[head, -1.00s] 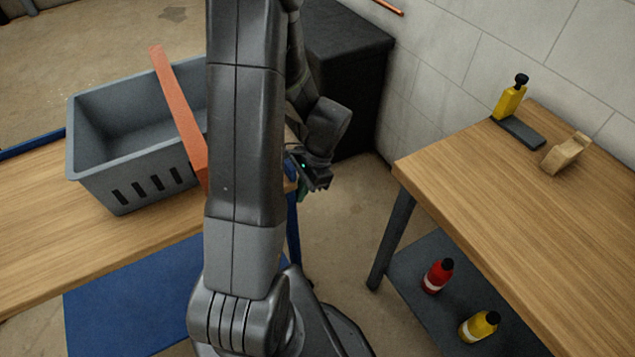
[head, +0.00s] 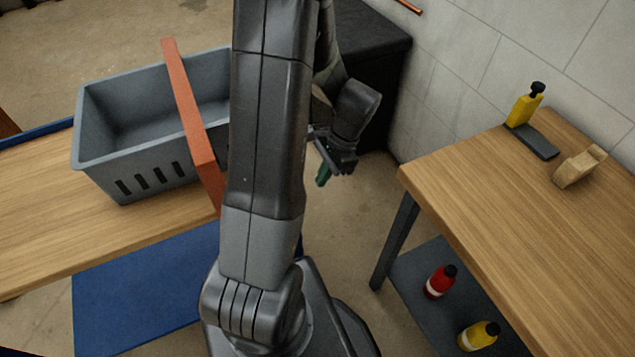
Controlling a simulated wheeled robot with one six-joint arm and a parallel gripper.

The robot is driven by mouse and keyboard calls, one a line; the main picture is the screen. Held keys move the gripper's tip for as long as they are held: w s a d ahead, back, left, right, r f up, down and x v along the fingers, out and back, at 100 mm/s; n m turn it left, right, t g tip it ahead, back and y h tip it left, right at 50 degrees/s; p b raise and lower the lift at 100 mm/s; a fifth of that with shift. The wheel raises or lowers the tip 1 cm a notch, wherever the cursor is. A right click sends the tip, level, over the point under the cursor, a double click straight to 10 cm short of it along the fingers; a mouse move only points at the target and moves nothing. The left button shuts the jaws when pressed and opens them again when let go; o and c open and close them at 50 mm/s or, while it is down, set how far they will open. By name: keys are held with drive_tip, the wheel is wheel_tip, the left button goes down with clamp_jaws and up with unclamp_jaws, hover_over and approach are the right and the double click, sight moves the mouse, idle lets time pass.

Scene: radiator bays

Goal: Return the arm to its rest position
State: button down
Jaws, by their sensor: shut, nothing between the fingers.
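My arm rises through the middle of the head view, and its upper links hide part of the scene behind. My gripper (head: 324,172) hangs to the right of the arm, over the floor gap between the two benches. Its green fingertips are small and partly hidden, with nothing seen held in them. It touches neither bench.
A grey basket (head: 130,165) with an orange bar (head: 190,115) across it stands on the left bench (head: 40,235). The right bench (head: 500,190) holds a yellow bottle (head: 524,108) and a wooden piece (head: 578,166). Red (head: 440,282) and yellow (head: 478,335) bottles are below. A black cabinet (head: 375,50) stands behind.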

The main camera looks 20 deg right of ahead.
drive_tip(key=v, duration=0.7)
drive_tip(key=shift+p, duration=0.35)
drive_tip(key=shift+f, duration=0.1)
